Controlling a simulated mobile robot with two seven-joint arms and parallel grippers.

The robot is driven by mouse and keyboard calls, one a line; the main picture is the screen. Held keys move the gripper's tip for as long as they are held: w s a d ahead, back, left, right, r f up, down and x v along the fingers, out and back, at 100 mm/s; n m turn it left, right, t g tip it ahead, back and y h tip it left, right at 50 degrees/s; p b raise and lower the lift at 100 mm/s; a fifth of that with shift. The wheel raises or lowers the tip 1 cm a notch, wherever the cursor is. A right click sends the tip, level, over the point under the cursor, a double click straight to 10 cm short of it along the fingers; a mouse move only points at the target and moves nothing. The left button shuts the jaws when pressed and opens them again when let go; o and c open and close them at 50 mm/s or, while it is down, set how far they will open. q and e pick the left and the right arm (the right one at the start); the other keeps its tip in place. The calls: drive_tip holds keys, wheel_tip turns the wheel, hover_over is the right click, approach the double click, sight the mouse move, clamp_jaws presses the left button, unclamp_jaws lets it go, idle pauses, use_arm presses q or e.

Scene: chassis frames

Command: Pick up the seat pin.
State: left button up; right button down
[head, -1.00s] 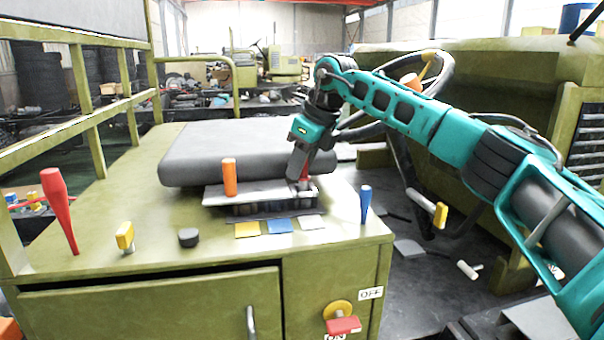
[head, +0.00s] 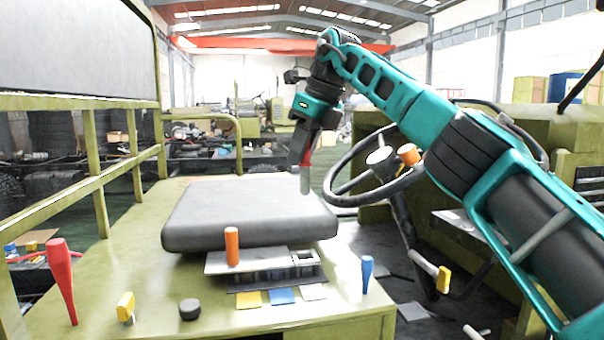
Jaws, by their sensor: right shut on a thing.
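My right gripper (head: 303,163) is shut on the seat pin (head: 305,183), in the air above the right part of the grey seat cushion (head: 245,212). A red part shows between the fingers and a grey shaft hangs down below them, roughly upright. The fingers hide some of the pin. The grey bracket (head: 276,263) stands in front of the cushion, with an open socket (head: 304,257) at its right end. My left gripper is not in view.
An orange peg (head: 232,246) stands on the bracket's left. A red handle (head: 62,280), a yellow-headed piece (head: 125,306), a black knob (head: 189,309) and a blue peg (head: 367,274) stand on the green deck. The steering wheel (head: 345,200) is close on the right.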

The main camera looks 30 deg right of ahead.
drive_tip(key=shift+w+r, duration=0.1)
drive_tip(key=shift+r, duration=1.4)
